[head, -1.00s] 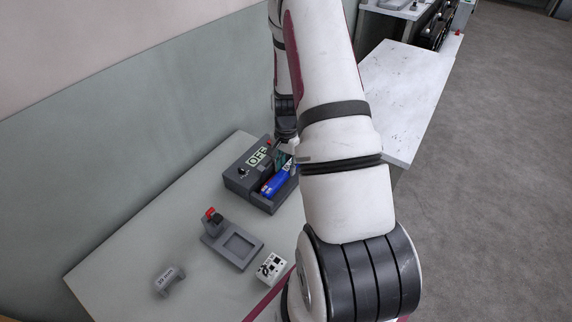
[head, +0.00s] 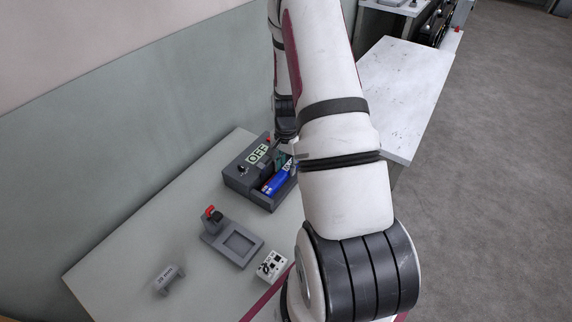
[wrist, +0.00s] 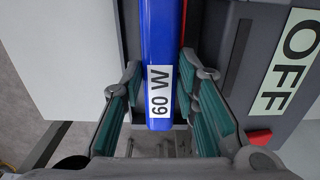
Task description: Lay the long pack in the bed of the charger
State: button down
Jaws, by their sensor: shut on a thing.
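The long pack (wrist: 158,45) is a blue bar with a white "60 W" label. It also shows in the head view (head: 276,182), at the open bed of the charger. The charger (head: 238,180) is a dark grey box with an "OFF" display, also seen in the wrist view (wrist: 237,50). My gripper (wrist: 160,72) is shut on the pack, with its teal pads on either side. In the head view my gripper is mostly hidden by my arm. The pack lies lengthwise along the bed; I cannot tell whether it rests on the bed floor.
A grey fixture with a red knob and square recess (head: 221,246), a white box (head: 272,265) and a small grey labelled part (head: 169,279) stand nearer on the table (head: 130,255). A wall runs behind the table. A pale second table (head: 410,90) is at right.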

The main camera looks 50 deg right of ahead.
aim_at(287, 168)
jog(key=shift+f, duration=0.4)
dwell(0.3)
jog(key=c, duration=1.2)
grip_release()
jog(key=shift+w+r, duration=0.1)
jog(key=shift+r, duration=0.25)
jog(key=r, duration=1.1)
jog(key=shift+s+r, duration=0.2)
